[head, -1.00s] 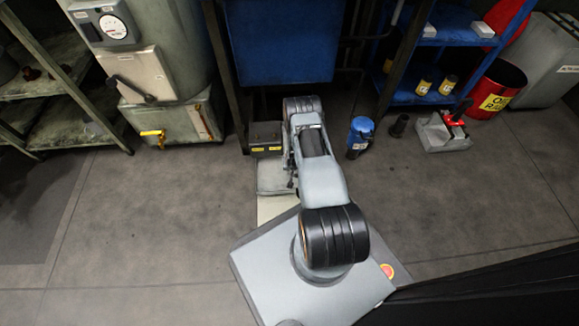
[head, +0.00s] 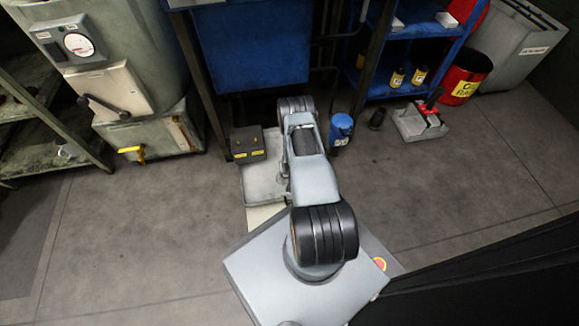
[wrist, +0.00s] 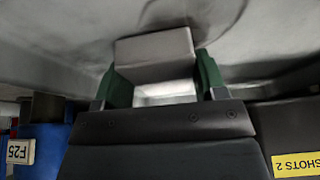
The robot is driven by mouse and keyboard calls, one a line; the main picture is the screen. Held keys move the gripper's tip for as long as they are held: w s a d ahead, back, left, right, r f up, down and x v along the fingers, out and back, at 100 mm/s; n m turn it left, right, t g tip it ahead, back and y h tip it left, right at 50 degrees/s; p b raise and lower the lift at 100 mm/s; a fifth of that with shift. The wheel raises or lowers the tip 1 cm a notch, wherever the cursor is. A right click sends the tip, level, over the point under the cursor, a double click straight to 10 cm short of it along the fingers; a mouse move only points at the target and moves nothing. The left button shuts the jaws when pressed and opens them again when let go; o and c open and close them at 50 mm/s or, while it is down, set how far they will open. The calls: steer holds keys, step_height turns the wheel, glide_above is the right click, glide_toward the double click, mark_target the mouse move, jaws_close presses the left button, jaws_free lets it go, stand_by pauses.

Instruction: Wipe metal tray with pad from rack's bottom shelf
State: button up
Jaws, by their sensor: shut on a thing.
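The metal tray (head: 262,187) lies on the floor in the head view, partly hidden by my arm. In the wrist view its grey surface (wrist: 270,50) fills the upper part, with dark smears around the pad. The pad (wrist: 155,47) is a pale grey block. My gripper (wrist: 160,82) is shut on it, with a green finger at each side. The pad is over the tray; I cannot tell whether it touches. In the head view my arm hides the gripper and pad.
A dark box with yellow labels (head: 247,144) stands at the tray's far left. A blue container (head: 340,130) stands right of my arm. The blue rack (head: 385,82) is at the back right, with a grey caddy (head: 418,122) in front. Floor on both sides is open.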

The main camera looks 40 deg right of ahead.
mark_target(274, 175)
steer(key=shift+s+a+f, duration=0.1)
steer(key=shift+s+a, duration=0.2)
steer(key=shift+s, duration=0.25)
steer(key=shift+s+a+f, duration=0.1)
steer(key=shift+s+a, duration=0.15)
steer(key=shift+s, duration=0.25)
steer(key=shift+a, duration=0.2)
steer(key=shift+w+a+r, duration=0.1)
steer(key=shift+w+a, duration=0.35)
steer(key=shift+a, duration=0.4)
steer(key=shift+w+a, duration=0.4)
steer(key=shift+a, duration=0.4)
steer(key=shift+w+a+r, duration=0.1)
steer(key=shift+w+a, duration=0.35)
steer(key=shift+a, duration=0.4)
steer(key=shift+w+a+r+b, duration=0.1)
steer(key=shift+w+a+b, duration=0.25)
steer(key=shift+w+a, duration=0.25)
